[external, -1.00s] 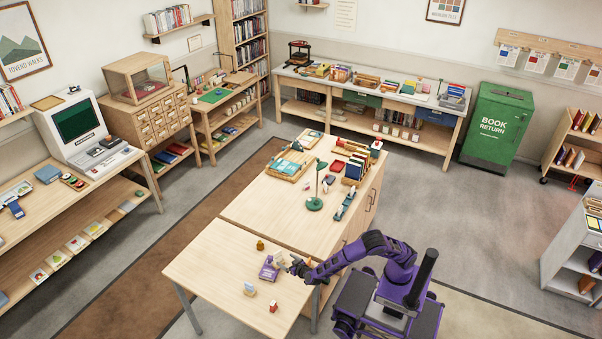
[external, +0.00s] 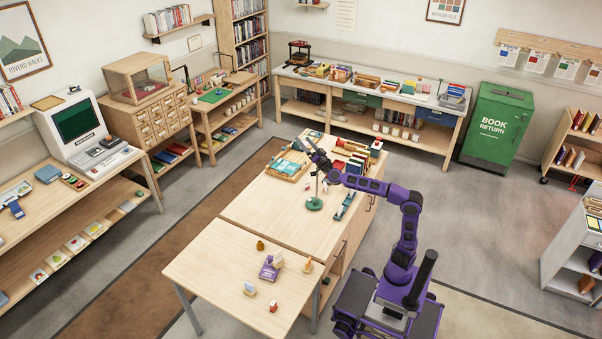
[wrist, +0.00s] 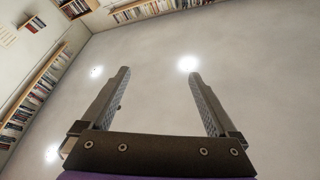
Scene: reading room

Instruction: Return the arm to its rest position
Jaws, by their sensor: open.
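My purple arm is raised over the middle table (external: 235,205) in the external view. It bends up from my base and reaches left, with my gripper (external: 312,146) held above the far part of the table, near the green lamp (external: 314,203). In the wrist view my gripper (wrist: 158,85) has its two fingers spread wide with nothing between them. The wrist camera faces upward, toward the pale ceiling and its lights.
On the near table (external: 225,275) are a purple item (external: 269,270), a small amber object (external: 260,245) and a few small blocks. Books and trays (external: 352,160) fill the far end. A green book return bin (external: 497,125) stands right.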

